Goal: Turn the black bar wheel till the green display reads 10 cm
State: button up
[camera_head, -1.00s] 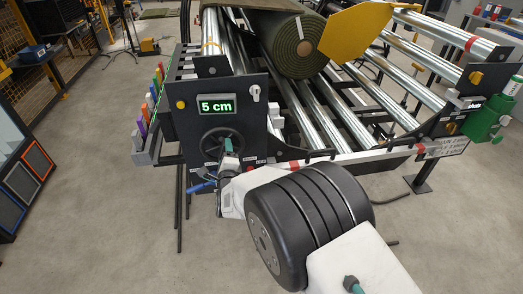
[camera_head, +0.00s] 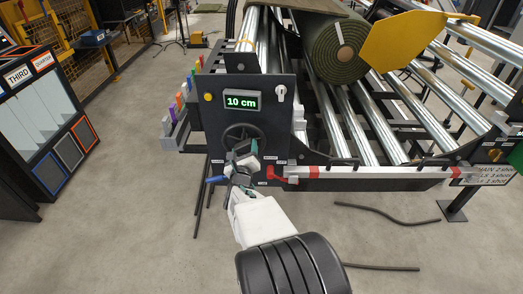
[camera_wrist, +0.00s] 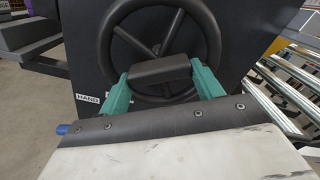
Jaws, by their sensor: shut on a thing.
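The black bar wheel (camera_head: 243,133) is on the dark front panel of the roller machine. It also shows large in the wrist view (camera_wrist: 158,45). The green display (camera_head: 241,101) above it reads 10 cm. My gripper (camera_wrist: 160,78) has its teal fingers on both sides of the wheel's black bar handle (camera_wrist: 160,70) and is shut on it. In the head view my gripper (camera_head: 245,160) covers the lower part of the wheel.
A green turf roll (camera_head: 343,48) lies on the steel rollers, beside a yellow plate (camera_head: 417,48). A yellow button (camera_head: 208,97) and a white switch (camera_head: 280,93) flank the display. A red lever (camera_head: 281,176) sits at the panel's lower right. Loose dark rods lie on the floor.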

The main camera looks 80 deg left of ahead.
jog(key=shift+w, duration=0.3)
